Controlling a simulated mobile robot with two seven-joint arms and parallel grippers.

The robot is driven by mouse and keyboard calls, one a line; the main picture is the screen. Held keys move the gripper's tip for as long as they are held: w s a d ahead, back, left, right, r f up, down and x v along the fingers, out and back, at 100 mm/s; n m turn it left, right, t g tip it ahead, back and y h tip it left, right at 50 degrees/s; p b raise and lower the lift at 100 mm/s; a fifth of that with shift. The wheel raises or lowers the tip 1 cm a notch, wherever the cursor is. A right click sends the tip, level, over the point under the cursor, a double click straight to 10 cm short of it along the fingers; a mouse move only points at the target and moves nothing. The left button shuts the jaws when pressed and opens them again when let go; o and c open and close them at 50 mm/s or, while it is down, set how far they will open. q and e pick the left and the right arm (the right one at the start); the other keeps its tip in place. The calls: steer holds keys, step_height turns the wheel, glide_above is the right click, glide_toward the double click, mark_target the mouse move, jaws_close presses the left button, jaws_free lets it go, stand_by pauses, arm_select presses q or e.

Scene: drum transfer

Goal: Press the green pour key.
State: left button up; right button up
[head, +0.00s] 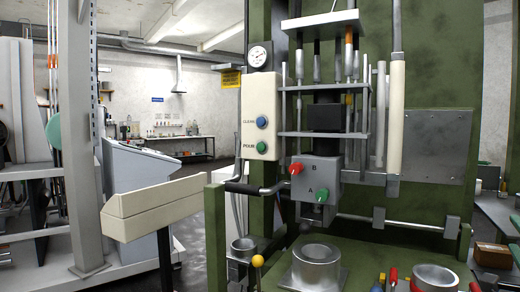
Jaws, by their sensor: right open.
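The green pour key (262,147) is a round button low on a cream panel (257,115), beside the printed word POUR. A blue button (262,122), labelled CLEAR, sits just above it. The face of the pour key is uncovered and nothing touches it. My right gripper is open, but I cannot pick out its fingertips clearly against the machine. No gripper shows at the panel. My left gripper is not in view.
A gauge (259,55) sits above the panel. A cream box (155,205) on a post is left. A metal ring (316,266) and yellow-knobbed rod (257,262) stand low in front.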

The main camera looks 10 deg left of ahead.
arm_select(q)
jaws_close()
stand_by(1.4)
